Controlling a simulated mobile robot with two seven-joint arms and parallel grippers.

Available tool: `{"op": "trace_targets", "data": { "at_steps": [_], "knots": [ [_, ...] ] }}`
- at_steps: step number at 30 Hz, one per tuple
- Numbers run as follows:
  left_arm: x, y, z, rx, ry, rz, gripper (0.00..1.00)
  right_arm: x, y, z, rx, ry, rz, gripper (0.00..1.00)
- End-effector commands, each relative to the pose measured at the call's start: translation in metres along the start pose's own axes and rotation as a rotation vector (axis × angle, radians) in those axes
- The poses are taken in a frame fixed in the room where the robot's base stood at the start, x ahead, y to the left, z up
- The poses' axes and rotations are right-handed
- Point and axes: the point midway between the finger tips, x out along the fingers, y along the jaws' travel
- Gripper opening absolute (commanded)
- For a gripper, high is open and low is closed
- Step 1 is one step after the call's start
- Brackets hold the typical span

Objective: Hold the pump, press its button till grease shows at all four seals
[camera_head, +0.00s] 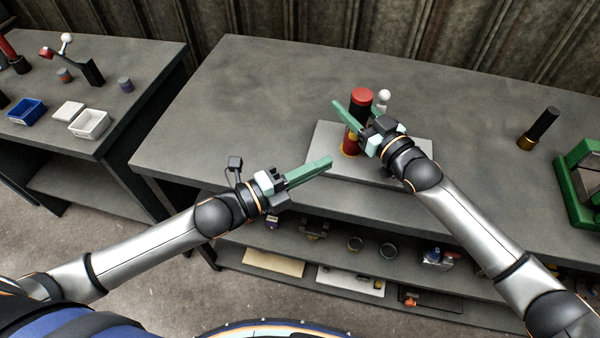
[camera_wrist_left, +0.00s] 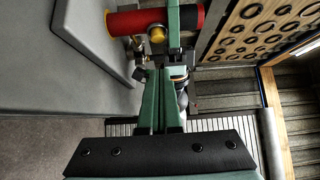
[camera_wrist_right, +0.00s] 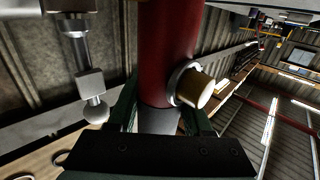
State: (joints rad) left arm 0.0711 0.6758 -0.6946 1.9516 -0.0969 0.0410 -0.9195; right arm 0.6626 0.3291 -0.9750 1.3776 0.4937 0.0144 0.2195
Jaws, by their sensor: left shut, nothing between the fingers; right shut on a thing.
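The pump is an upright red cylinder (camera_head: 352,139) with a dark band and red cap, standing at a light grey plate (camera_head: 410,150) on the bench. My right gripper (camera_head: 356,116) is shut around its body; the red body (camera_wrist_right: 168,40) fills the middle of the right wrist view. A brass button (camera_wrist_right: 195,88) in a silver collar sticks out of its side; it also shows in the left wrist view (camera_wrist_left: 157,35). My left gripper (camera_head: 328,162) is shut and empty, front left of the pump, apart from it. I cannot make out seals or grease.
A white-balled part (camera_head: 384,97) stands just behind the pump. A black cylinder with a brass base (camera_head: 539,128) and a green machine (camera_head: 578,185) are at the right. The bench (camera_head: 240,100) is clear on the left. Shelves with parts lie below.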

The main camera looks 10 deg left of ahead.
Motion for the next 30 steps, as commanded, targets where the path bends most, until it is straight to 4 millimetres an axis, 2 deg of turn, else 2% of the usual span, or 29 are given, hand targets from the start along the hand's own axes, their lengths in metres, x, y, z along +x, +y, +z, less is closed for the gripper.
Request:
{"op": "trace_targets", "data": {
  "at_steps": [1,3,9,30],
  "knots": [
    [-0.010,0.002,-0.001,-0.002,0.000,0.003,0.00,-0.001,0.000,0.006,0.000,-0.013,0.002,0.00],
    [-0.020,0.001,-0.001,-0.002,0.001,0.003,0.00,-0.001,0.001,0.006,0.000,-0.014,0.002,0.00],
    [-0.038,0.001,-0.001,-0.003,0.001,0.000,0.00,-0.001,0.002,0.007,-0.002,-0.015,0.004,0.00],
    [-0.043,0.000,-0.002,-0.002,0.003,-0.002,0.00,-0.002,0.004,0.007,-0.006,-0.017,0.009,0.00]
  ]
}}
